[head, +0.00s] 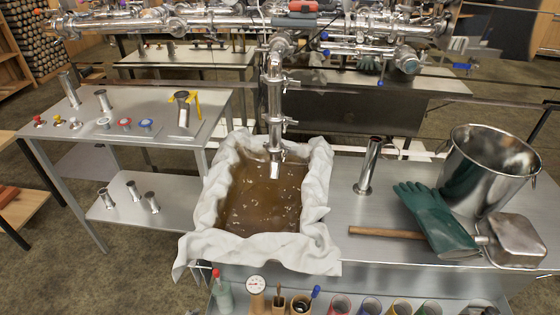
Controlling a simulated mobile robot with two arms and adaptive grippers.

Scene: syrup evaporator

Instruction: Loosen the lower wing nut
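A vertical steel pipe (274,102) hangs down from the horizontal pipework into a cloth-lined pan (311,208) of brown bubbling liquid (262,195). Clamps ring the pipe at more than one height. A small part, seemingly the upper wing nut (292,83), sticks out to the right at the upper clamp. A similar part, seemingly the lower wing nut (292,122), sticks out at the lower clamp (274,120). Both are too small to tell how tight they are. Neither of my grippers shows in the head view.
A steel bucket (488,170), green gloves (435,215) and a wooden-handled scoop (517,240) occupy the bench right of the pan. A short upright pipe (370,168) stands closer to it. A side table (75,145) with fittings stands left. Horizontal pipes (225,20) cross the back.

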